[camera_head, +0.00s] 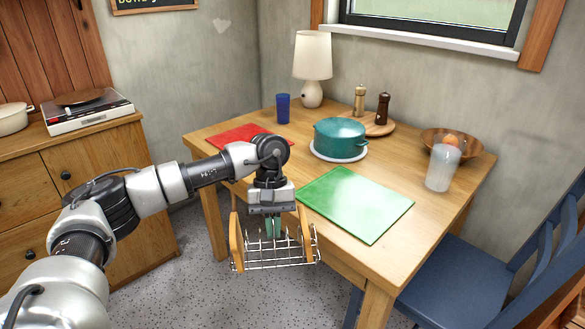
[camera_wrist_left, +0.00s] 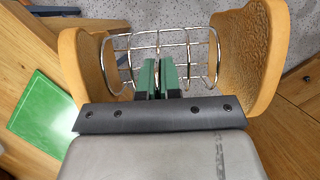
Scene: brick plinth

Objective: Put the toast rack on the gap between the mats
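The toast rack (camera_head: 275,262) has a wire frame and two wooden end pieces. My left gripper (camera_head: 272,228) points down into it, with its green fingers close together between the wooden ends; the rack hangs in the air in front of the table's near edge. In the left wrist view, the rack's wire hoops (camera_wrist_left: 195,50) show around the fingertips (camera_wrist_left: 158,75). The red mat (camera_head: 232,136) lies at the table's left and the green mat (camera_head: 357,204) at the near right. The bare gap (camera_head: 308,170) between them is partly hidden by my arm. My right gripper is out of view.
A teal pot (camera_head: 340,137) on a white trivet stands behind the gap. A blue cup (camera_head: 283,108), a lamp (camera_head: 312,65), two mills, a wooden bowl (camera_head: 478,147) and a clear cup (camera_head: 441,170) stand farther back or right. A blue chair (camera_head: 455,285) is at the right.

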